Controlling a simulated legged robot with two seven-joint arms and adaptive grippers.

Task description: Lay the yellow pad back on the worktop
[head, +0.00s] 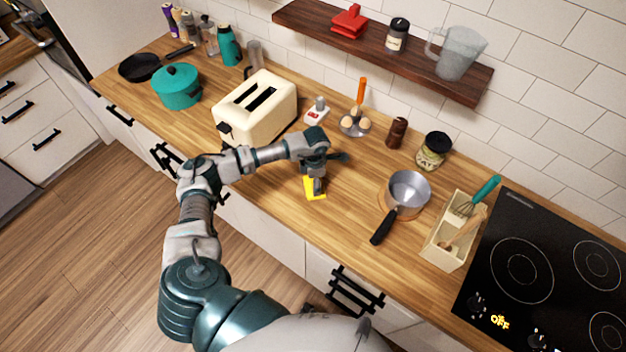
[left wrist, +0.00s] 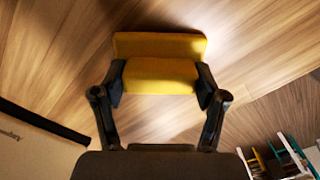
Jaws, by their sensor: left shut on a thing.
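The yellow pad (head: 315,194) is at my left gripper (head: 317,184), over the front part of the wooden worktop (head: 345,238). In the left wrist view the yellow pad (left wrist: 160,73) sits between the two dark fingers of my left gripper (left wrist: 160,88). The fingers press on its two short ends. The pad shows a back part and a nearer part with a crease between them. I cannot tell whether the pad touches the wood below. My right gripper is not in view.
A cream toaster (head: 257,108) stands left of the gripper. A saucepan (head: 407,191) with its handle toward the front edge and a utensil box (head: 453,236) stand to the right. Bare wood surrounds the pad.

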